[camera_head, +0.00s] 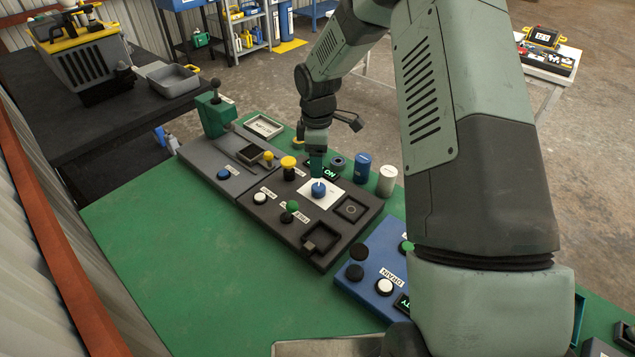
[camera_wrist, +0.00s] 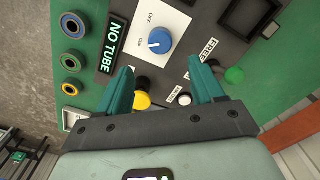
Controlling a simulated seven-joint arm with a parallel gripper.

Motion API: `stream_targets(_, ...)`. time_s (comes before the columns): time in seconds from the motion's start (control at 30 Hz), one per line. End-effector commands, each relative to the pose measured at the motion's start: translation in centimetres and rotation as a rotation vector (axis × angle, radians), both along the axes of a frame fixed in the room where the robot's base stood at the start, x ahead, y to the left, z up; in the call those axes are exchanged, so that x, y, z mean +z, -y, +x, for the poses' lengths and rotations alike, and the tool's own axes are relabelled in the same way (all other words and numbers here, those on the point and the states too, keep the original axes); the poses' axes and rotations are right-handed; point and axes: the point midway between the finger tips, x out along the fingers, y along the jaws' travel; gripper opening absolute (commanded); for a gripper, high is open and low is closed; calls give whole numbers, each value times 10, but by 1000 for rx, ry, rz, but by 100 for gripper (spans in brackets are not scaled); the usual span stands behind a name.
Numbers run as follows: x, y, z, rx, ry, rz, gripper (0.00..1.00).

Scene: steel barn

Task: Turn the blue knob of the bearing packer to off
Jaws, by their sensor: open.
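The blue knob (camera_head: 318,189) sits on a white plate (camera_head: 327,199) on the dark grey bearing packer (camera_head: 342,237). In the wrist view the knob (camera_wrist: 160,41) has a white pointer mark, which seems to face the small label at its left, not the OFF label above it. My gripper (camera_head: 317,175) is just above the knob, pointing down. In the wrist view its teal fingers (camera_wrist: 162,68) are open and empty, with the knob beyond the tips, roughly between them. Contact with the knob is not visible.
A lit NO TUBE display (camera_wrist: 114,45) stands beside the knob. A yellow button (camera_head: 288,163), a green button (camera_head: 292,206) and a white button (camera_head: 259,198) are close by. A blue panel (camera_head: 375,278) is to the right. The green bench (camera_head: 190,258) is clear in front.

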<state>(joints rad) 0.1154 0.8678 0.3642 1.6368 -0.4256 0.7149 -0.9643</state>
Motion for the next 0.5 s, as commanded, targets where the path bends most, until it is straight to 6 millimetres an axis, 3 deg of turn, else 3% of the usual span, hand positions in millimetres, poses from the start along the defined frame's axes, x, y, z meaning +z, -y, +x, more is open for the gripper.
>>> stream_targets(0.3, -62, 0, -2, 0, -4, -1, 67)
stream_targets(0.5, -85, 0, -1, -1, -2, -1, 67)
